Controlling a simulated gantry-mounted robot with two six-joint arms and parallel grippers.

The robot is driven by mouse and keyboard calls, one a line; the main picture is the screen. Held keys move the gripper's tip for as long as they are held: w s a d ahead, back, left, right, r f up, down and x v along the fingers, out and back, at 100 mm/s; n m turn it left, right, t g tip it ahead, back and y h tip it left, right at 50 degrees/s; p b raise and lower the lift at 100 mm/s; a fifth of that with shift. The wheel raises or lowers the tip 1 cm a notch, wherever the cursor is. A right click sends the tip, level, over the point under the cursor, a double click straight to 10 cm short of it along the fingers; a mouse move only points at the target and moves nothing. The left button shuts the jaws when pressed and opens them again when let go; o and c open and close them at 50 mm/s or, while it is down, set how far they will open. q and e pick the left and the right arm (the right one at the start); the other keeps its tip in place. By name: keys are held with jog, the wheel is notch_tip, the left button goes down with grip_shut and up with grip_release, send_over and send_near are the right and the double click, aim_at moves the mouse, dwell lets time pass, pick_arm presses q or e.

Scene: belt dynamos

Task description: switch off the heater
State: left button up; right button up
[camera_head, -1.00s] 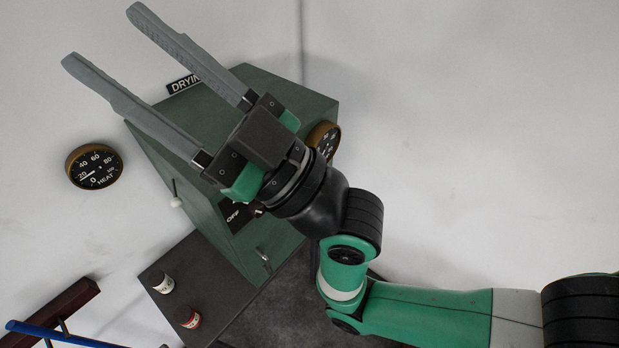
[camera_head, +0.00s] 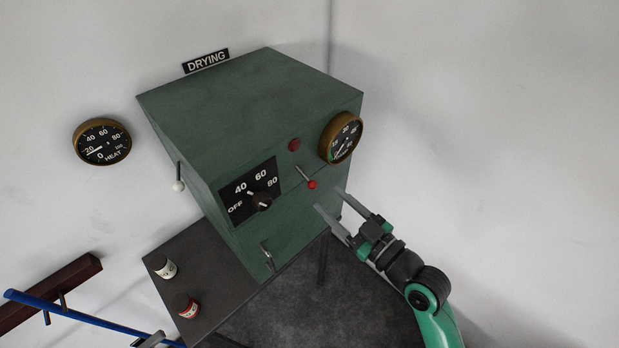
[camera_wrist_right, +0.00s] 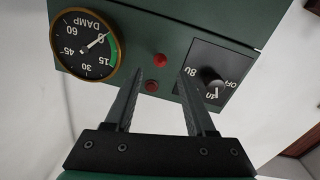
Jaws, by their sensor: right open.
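The heater is a green drying cabinet (camera_head: 190,130) on a dark stand. Its front has a black knob (camera_head: 262,200) on a dial plate marked OFF, 40, 60, 80. The white pointer lies near 40; the wrist view shows the knob (camera_wrist_right: 211,76) upside down. A lever with a red ball (camera_head: 312,185) and a red lamp (camera_head: 294,145) sit to the right of the plate. My right gripper (camera_head: 328,199) is open and empty, in front of the cabinet's lower right, apart from the knob. In the wrist view its fingers (camera_wrist_right: 162,74) point towards the red ball and lamp.
A DAMP gauge (camera_head: 341,138) stands out at the cabinet's right edge. A HEAT gauge (camera_head: 102,142) is on the left wall. A white-tipped lever (camera_head: 179,185) and a metal handle (camera_head: 267,254) project. Two small jars (camera_head: 163,266) (camera_head: 186,305) stand on the dark side surface.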

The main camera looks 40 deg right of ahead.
aim_at(315, 187)
jog(key=w, duration=0.5)
jog(key=w+p, duration=0.1)
jog(key=w, duration=0.2)
jog(key=shift+w+d, duration=0.2)
jog(key=shift+d, duration=0.15)
grip_shut()
